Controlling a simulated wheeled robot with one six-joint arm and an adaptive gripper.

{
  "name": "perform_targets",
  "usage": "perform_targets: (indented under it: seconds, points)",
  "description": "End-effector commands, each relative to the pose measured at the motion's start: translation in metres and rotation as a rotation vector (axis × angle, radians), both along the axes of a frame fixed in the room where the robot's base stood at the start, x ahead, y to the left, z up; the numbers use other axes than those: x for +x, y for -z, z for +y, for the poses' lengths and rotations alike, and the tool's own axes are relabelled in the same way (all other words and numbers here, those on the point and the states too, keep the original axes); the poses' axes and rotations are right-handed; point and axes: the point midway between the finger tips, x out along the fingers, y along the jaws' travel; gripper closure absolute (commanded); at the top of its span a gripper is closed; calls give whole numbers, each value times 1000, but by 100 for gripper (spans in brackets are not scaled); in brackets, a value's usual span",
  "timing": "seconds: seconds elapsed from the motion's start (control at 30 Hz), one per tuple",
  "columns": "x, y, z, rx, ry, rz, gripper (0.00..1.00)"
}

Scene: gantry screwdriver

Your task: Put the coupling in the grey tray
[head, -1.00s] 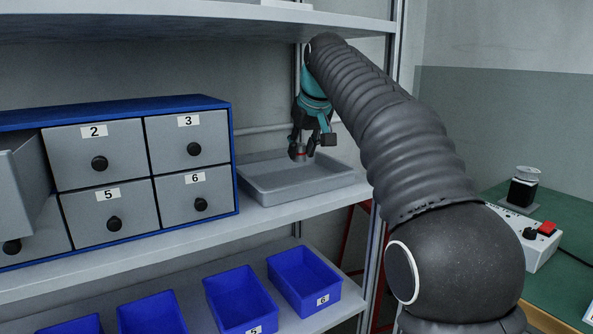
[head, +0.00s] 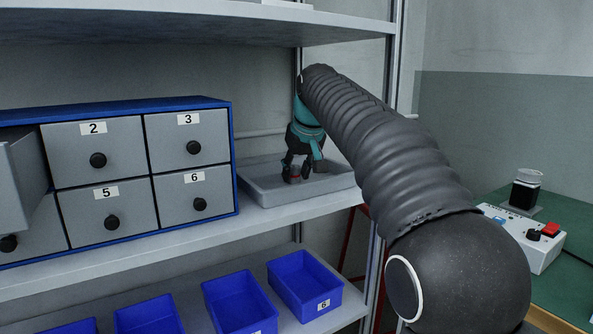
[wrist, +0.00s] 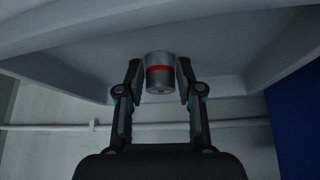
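The coupling (wrist: 160,72) is a short silver-grey cylinder with a red band. My gripper (head: 301,172) is low inside the grey tray (head: 264,190), with the coupling between its fingers. In the wrist view my gripper (wrist: 160,82) has one finger on each side of the coupling and looks shut on it. The coupling is at or just above the tray floor; contact with the floor cannot be made out.
The tray stands on a shelf (head: 272,217), right of a blue cabinet (head: 235,160) with numbered grey drawers; one drawer (head: 22,180) at the left is pulled out. An upper shelf (head: 200,24) is overhead. Blue bins (head: 303,285) stand below. A green table (head: 567,215) is at the right.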

Motion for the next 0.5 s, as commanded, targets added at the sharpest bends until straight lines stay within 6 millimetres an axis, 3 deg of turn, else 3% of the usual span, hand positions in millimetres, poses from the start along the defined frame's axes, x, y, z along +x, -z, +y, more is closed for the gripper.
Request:
perform_targets:
  seconds: [0.33,0.5]
  points:
    - [0,-1,0,0,0,0,43]
    - [-4,-11,-2,0,0,-1,43]
